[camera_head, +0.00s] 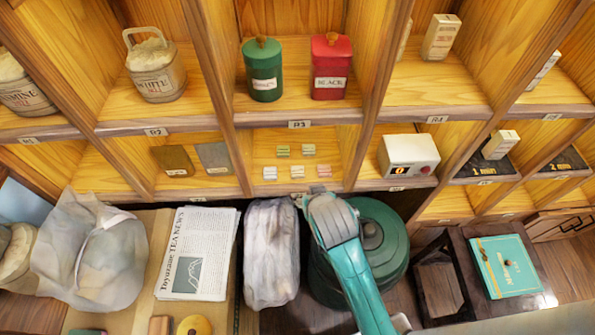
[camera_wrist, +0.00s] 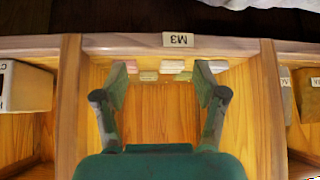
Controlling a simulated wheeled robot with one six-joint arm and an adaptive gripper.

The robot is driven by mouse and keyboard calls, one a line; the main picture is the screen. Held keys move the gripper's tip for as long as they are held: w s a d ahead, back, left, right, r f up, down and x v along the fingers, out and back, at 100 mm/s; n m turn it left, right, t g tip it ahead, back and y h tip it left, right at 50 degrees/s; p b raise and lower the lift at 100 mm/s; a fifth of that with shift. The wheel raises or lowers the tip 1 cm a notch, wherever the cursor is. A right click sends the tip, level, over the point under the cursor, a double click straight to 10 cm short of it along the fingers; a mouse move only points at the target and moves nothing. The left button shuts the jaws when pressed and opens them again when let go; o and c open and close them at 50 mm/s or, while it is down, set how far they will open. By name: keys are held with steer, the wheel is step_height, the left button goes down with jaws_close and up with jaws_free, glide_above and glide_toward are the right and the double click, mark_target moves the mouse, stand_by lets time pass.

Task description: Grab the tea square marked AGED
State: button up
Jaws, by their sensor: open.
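Several small wrapped blocks (camera_head: 297,172) in green, white and pink sit in the middle compartment; in the wrist view they show as a row (camera_wrist: 172,66) near the front edge. A brown flat square (camera_head: 172,159) and a grey flat square (camera_head: 215,156) lean in the compartment to their left, each with a small tag. I cannot read AGED on any of them. My gripper (camera_wrist: 160,80) is open and empty, its fingers spread in front of the middle compartment with small blocks showing between and beside the fingertips. In the head view my arm comes up from below that compartment.
Wooden dividers stand on both sides of the middle compartment, with a front lip labelled M3 (camera_wrist: 178,40). A white box with a display (camera_head: 408,155) stands to the right. Green (camera_head: 263,75) and red (camera_head: 331,70) canisters stand above. A dark green lidded pot (camera_head: 385,235) stands below.

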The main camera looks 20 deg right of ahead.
steer(key=m+g, duration=0.1)
steer(key=g, duration=0.1)
glide_toward(298, 171)
steer(key=v, duration=0.2)
steer(key=x, duration=0.4)
steer(key=shift+w+d+f, duration=0.2)
steer(key=shift+d+f, duration=0.1)
steer(key=shift+f, duration=0.05)
steer(key=shift+a+x, duration=0.2)
steer(key=shift+x, duration=1.15)
steer(key=shift+a+x, duration=0.15)
steer(key=shift+x, duration=1.25)
steer(key=c, duration=0.9)
